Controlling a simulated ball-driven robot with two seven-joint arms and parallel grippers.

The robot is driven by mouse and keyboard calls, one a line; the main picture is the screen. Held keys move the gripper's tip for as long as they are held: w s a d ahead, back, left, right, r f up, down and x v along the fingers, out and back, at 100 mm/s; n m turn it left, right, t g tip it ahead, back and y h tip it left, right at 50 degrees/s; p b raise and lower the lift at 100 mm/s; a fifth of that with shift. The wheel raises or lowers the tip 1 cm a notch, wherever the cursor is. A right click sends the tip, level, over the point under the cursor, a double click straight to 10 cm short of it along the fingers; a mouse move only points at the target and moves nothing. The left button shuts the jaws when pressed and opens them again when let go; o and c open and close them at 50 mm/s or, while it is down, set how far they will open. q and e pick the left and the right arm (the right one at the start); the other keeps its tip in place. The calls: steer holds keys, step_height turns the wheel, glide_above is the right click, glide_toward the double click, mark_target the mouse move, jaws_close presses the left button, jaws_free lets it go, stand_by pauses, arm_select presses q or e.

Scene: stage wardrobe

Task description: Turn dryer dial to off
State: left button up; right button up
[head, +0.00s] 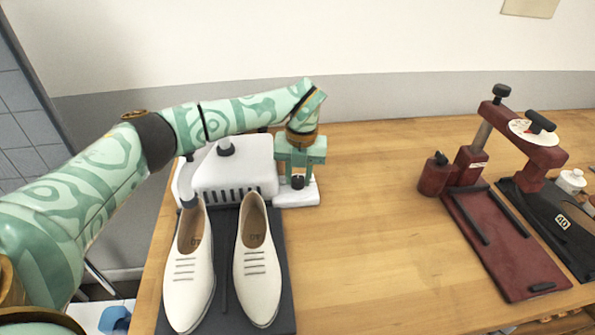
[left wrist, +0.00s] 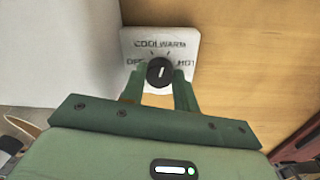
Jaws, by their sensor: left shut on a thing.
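The dryer (head: 235,168) is a white box with dark slots in its front, at the back left of the table. Its black dial (left wrist: 160,72) sits on a white plate (left wrist: 185,45) marked OFF, COOL, WARM and HOT. The dial's white mark points about straight up in the left wrist view, between COOL and WARM. My left gripper (left wrist: 160,88) reaches down over the plate, its green fingers shut on the dial from both sides. In the head view the gripper (head: 299,172) hides part of the plate; the dial (head: 298,182) shows below it. My right gripper is out of view.
Two cream shoes (head: 189,268) (head: 257,262) stand on a dark mat (head: 224,300) in front of the dryer. A dark red press (head: 500,235) stands at the right, with a small white pot (head: 571,181) near it. The middle of the table (head: 370,220) is clear.

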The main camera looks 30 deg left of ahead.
arm_select(q)
steer(key=n+p, duration=0.3)
steer(key=shift+r+n, duration=0.3)
steer(key=shift+r, duration=0.05)
steer(key=n+p, duration=0.4)
steer(key=n, duration=0.1)
steer(key=shift+p, duration=0.3)
steer(key=n+p, duration=0.3)
steer(key=n, duration=0.2)
steer(key=shift+a+f+h, duration=0.1)
steer(key=shift+h, duration=0.2)
steer(key=n+p, duration=0.2)
steer(key=n, duration=0.2)
steer(key=shift+f+n, duration=0.1)
steer(key=shift+n, duration=0.2)
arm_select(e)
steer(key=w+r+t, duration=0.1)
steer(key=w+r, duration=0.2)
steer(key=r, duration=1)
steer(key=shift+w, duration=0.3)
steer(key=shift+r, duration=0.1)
arm_select(q)
steer(key=o, duration=1)
steer(key=shift+f, duration=0.1)
